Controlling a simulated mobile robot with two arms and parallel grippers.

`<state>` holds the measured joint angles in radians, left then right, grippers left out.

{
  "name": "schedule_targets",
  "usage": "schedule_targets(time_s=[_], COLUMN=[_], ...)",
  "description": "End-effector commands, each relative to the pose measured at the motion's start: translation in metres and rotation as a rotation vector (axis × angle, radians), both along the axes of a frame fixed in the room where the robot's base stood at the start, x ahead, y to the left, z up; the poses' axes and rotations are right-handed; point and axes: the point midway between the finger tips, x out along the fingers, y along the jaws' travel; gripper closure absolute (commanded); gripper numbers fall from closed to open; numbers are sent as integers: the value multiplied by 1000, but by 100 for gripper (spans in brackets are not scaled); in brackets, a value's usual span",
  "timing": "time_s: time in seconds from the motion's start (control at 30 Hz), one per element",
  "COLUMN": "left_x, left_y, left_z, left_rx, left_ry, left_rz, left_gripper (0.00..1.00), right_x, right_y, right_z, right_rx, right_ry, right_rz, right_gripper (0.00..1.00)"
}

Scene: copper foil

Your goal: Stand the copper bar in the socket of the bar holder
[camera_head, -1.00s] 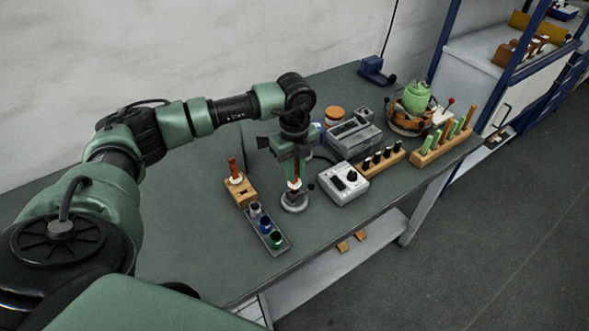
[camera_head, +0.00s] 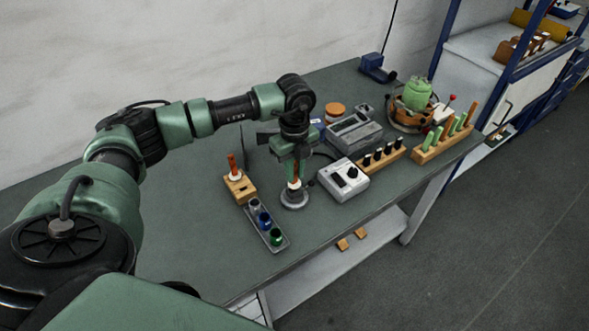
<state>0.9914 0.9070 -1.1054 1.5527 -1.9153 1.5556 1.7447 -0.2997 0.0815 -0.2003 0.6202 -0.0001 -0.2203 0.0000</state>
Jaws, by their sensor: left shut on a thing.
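My left gripper (camera_head: 293,176) points down over the bench and is shut on the copper bar (camera_head: 293,170), which stands upright between its fingers. A white band (camera_head: 294,185) shows at the bar's lower part. The round grey bar holder (camera_head: 294,200) stands on the bench directly beneath. The bar's lower end meets the holder's middle in the picture; I cannot tell whether it is inside the socket, which is hidden. My right gripper is out of view.
A wooden block (camera_head: 240,189) with a reddish rod (camera_head: 232,164) stands to the left. A grey tray (camera_head: 278,245) with several small cups lies in front of it. A white meter box (camera_head: 343,180) stands close on the right. The bench front is clear.

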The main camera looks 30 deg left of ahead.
Motion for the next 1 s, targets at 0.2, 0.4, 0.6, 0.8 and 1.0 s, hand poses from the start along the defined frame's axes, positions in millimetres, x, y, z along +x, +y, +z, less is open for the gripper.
schedule_targets(time_s=[0.2, 0.4, 0.6, 0.8, 1.0], left_x=[0, 0, 0, 0, 0], left_y=[0, 0, 0, 0, 0], left_z=[-1, -1, -4, -10, -10], left_rx=[0, 0, 0, 0, 0], left_ry=[-1, -1, -1, -1, -1], left_rz=[0, 0, 0, 0, 0], left_gripper=[100, 100, 100, 100, 78], right_x=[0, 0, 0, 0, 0], right_y=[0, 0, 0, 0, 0], right_z=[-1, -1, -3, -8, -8], right_rx=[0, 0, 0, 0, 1], right_ry=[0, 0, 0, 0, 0], right_rz=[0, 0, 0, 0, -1], right_gripper=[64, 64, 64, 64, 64])
